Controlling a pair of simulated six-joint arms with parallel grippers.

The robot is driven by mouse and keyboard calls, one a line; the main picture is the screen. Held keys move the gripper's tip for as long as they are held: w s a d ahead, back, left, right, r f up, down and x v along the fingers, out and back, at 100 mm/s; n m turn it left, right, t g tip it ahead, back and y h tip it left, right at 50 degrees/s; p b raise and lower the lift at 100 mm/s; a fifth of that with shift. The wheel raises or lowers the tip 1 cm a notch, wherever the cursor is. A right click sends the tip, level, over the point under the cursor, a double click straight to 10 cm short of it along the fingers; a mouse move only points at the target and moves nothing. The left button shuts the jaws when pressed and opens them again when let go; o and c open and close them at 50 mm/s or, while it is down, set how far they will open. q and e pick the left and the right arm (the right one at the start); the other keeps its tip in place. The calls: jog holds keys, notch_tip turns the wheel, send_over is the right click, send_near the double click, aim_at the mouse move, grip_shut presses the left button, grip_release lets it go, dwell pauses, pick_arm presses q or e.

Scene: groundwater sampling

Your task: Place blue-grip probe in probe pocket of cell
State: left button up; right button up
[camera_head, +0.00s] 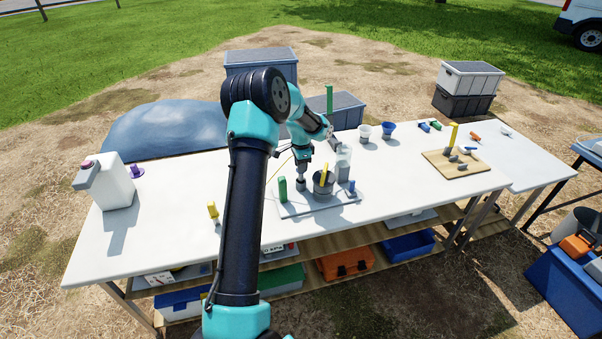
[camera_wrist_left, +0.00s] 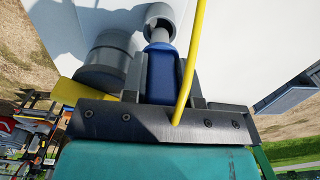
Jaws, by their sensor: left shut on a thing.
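The blue-grip probe (camera_wrist_left: 163,72) is clamped between the jaws of my left gripper (camera_wrist_left: 161,62). Its yellow cable (camera_wrist_left: 192,52) curves up past the jaws. A short pale shaft shows beyond the grip, lined up with a grey round collar (camera_wrist_left: 159,13); I cannot tell whether the tip is inside it. In the head view my left gripper (camera_head: 301,181) points down at the left part of the cell's pale base plate (camera_head: 318,205). The cell's grey pot (camera_head: 323,187) is just right of the gripper, with a yellow upright in it. My right gripper is out of view.
A green block (camera_head: 282,189) stands close left of my gripper. A clear jar (camera_head: 343,163) stands behind the pot. A small blue piece (camera_head: 351,187) is at the plate's right. A wooden board (camera_head: 470,167) lies further right. The table's front left is mostly clear.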

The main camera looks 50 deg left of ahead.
aim_at(301, 180)
pick_arm(q)
jog(key=shift+f, duration=1.85)
jog(key=shift+f, duration=0.15)
jog(key=o, duration=0.9)
notch_tip(301, 180, up, 12)
jog(key=shift+r, duration=0.15)
